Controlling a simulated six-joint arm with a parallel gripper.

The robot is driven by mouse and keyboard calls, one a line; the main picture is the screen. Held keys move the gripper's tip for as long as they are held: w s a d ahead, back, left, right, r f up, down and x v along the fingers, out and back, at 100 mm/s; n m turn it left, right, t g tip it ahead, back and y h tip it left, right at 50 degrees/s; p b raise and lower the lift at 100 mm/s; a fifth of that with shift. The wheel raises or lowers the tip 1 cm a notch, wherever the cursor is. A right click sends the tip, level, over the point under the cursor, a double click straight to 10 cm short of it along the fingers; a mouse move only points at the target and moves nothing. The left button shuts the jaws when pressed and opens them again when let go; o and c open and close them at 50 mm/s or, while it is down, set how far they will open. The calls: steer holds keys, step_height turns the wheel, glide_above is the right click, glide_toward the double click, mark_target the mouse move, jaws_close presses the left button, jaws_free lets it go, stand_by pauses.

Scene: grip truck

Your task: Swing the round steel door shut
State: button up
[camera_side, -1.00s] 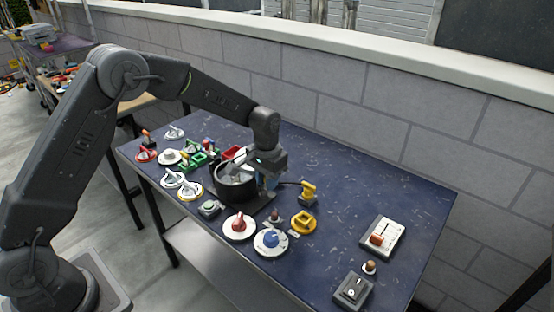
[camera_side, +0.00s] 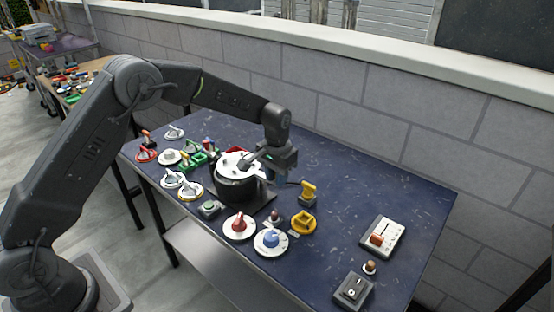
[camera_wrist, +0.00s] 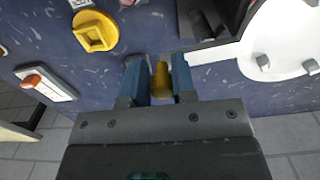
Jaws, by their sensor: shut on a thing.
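The round steel door (camera_side: 238,161) is a pale disc lying across the top of the black drum (camera_side: 236,191). Its edge shows at the right in the wrist view (camera_wrist: 285,35). I cannot tell whether it sits flush all round. My gripper (camera_side: 268,176) is at the door's right side, pointing down. In the wrist view, my blue fingers (camera_wrist: 160,78) are shut around a narrow yellow piece (camera_wrist: 161,80). A pale bar (camera_wrist: 212,53) runs from the disc toward this piece; their join is hidden.
Red (camera_side: 239,226) and blue (camera_side: 270,241) dials stand in front of the drum. Several small handles crowd the left. The table's back right is clear.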

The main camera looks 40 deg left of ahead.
steer(key=shift+o, duration=0.7)
steer(key=shift+w+d, duration=0.2)
steer(key=shift+w, duration=0.45)
steer(key=shift+w+a, duration=0.15)
steer(key=shift+w, duration=0.25)
steer(key=shift+c, duration=0.4)
steer(key=o, duration=0.5)
steer(key=shift+a, duration=0.1)
steer(key=shift+r, duration=0.1)
steer(key=shift+r, duration=3.95)
